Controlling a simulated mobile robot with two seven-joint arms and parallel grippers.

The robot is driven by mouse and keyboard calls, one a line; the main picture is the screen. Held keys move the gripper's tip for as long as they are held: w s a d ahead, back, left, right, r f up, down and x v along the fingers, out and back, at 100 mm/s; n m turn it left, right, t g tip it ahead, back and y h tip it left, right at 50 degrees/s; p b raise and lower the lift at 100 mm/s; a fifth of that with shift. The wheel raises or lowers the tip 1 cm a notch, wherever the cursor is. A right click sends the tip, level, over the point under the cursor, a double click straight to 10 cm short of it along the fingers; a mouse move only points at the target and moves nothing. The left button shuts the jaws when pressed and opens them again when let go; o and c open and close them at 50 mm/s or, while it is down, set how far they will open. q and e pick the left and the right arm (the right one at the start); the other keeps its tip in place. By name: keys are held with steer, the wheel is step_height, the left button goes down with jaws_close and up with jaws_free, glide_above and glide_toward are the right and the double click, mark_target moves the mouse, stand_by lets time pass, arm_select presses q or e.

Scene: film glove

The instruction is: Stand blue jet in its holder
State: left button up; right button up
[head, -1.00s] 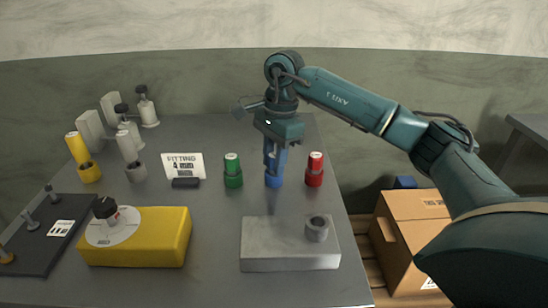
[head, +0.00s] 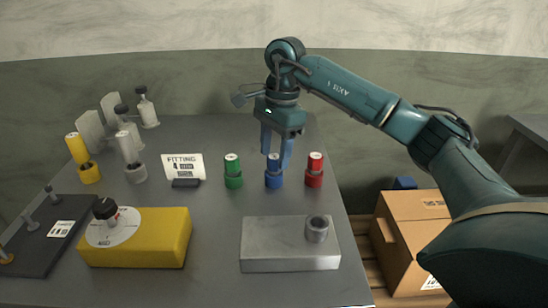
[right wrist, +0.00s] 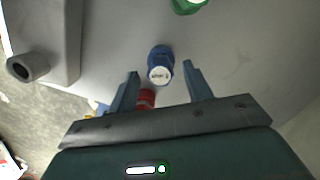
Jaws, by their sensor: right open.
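The blue jet (head: 273,164), with a white top, stands upright in its blue holder (head: 273,181), between the green and red ones. Its top sits about level with theirs. In the right wrist view the blue jet (right wrist: 160,75) shows from above, between and beyond the fingers. My right gripper (head: 277,155) is open and empty just above the jet, its fingers pointing down. The fingers look clear of the jet in the wrist view. My left gripper is not in view.
A green jet (head: 233,171) and a red jet (head: 314,170) stand close on either side. A grey block with a socket (head: 290,255) lies in front. A yellow block (head: 150,245) is front left. A fitting card (head: 183,167) stands left of the green jet.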

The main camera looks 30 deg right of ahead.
step_height(320, 180, up, 10)
steer(key=d+p, duration=0.1)
steer(key=shift+f, duration=0.15)
stand_by(0.5)
